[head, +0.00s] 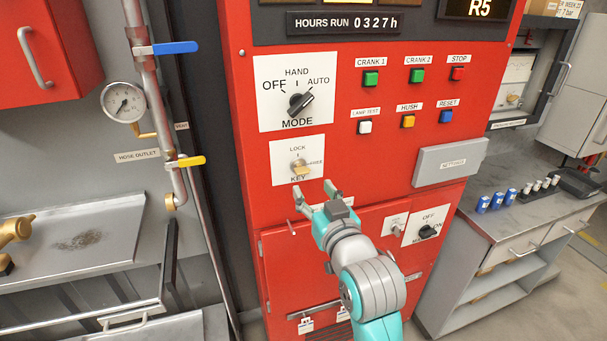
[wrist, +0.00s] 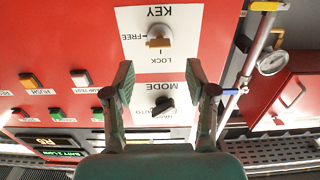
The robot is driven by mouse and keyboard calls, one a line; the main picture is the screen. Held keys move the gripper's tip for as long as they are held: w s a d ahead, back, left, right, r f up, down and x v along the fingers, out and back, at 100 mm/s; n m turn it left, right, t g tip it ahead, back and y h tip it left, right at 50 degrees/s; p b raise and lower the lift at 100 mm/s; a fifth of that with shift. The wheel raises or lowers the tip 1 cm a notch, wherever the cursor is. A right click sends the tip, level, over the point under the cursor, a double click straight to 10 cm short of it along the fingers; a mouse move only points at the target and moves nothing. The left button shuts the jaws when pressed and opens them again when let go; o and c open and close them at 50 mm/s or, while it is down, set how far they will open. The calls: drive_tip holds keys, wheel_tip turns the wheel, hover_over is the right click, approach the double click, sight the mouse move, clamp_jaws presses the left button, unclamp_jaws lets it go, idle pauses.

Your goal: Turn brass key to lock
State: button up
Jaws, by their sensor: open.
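The brass key (head: 301,169) sits in a round silver lock on a white KEY plate (head: 283,174) on the red panel. LOCK is marked above it and FREE to its right. Its tab lies roughly level, towards the FREE side. The key also shows in the wrist view (wrist: 158,42), upside down, near the top centre. My gripper (head: 314,192) is open and empty, just below and to the right of the key in the head view, apart from it. In the wrist view my gripper (wrist: 160,70) has its fingers spread on either side, with the key beyond the tips.
The MODE knob (head: 298,103) stands above the key. Several coloured push buttons, among them a white lamp test one (head: 365,127), are at upper right. A grey box (head: 450,162) juts out on the right. A valve pipe (head: 165,110) runs along the left.

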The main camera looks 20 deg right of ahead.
sight(303, 174)
drive_tip(key=w, duration=0.7)
drive_tip(key=shift+w, duration=0.2)
clamp_jaws()
